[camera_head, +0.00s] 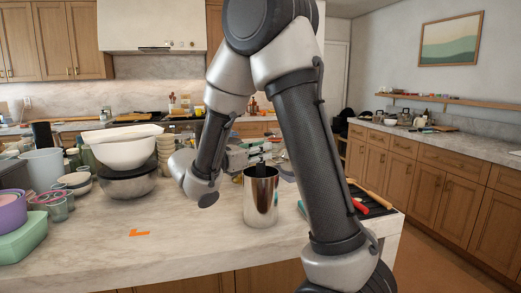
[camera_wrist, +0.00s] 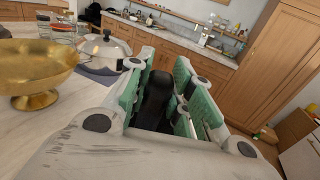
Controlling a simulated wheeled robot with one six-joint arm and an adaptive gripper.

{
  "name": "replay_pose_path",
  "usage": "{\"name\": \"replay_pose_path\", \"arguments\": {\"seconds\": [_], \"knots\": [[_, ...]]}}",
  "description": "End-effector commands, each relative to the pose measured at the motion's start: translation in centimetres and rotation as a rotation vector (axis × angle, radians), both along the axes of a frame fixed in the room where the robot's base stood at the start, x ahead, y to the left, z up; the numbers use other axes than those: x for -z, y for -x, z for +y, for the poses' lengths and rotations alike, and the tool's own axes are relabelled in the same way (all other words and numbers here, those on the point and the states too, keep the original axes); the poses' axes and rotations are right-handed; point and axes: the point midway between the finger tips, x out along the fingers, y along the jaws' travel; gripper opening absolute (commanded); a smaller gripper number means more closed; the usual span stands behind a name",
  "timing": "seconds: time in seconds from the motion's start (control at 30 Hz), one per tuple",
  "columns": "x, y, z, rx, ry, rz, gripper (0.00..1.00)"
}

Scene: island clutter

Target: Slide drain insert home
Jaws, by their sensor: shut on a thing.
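A tall steel cylinder (camera_head: 261,203) stands upright on the marble island, open at the top. My gripper (camera_head: 257,160) is at its mouth, partly hidden by my arm in the head view. In the wrist view my gripper (camera_wrist: 158,105) has green-padded fingers shut on a black piece (camera_wrist: 156,98), which I take for the drain insert. The black piece also shows in the head view (camera_head: 258,166) as a small dark shape at the cylinder's rim. I cannot tell how far it is inside the cylinder.
White and steel bowls (camera_head: 123,152) stand left of the cylinder. A green box (camera_head: 20,238) and purple bowl (camera_head: 9,212) are at the far left. A dark rack (camera_head: 372,204) lies at the right. An orange L mark (camera_head: 139,233) is on clear counter. A gold bowl (camera_wrist: 38,68) and lidded pot (camera_wrist: 104,50) show in the wrist view.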

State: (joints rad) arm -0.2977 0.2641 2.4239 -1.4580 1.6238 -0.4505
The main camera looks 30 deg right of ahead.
Motion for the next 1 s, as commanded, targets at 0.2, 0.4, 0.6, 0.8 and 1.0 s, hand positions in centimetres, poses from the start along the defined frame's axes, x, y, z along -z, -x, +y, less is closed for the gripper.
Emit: {"name": "replay_pose_path", "arguments": {"seconds": [0.2,0.4,0.6,0.8,1.0], "knots": [[0.6,0.0,0.0,0.000,0.000,0.000,0.00],[1.1,0.0,0.0,0.000,0.000,0.001,0.00],[1.6,0.0,0.0,0.000,0.000,0.001,0.00],[2.1,0.0,0.0,0.000,0.000,0.001,0.00],[2.6,0.0,0.0,0.000,0.000,0.002,0.00]]}}
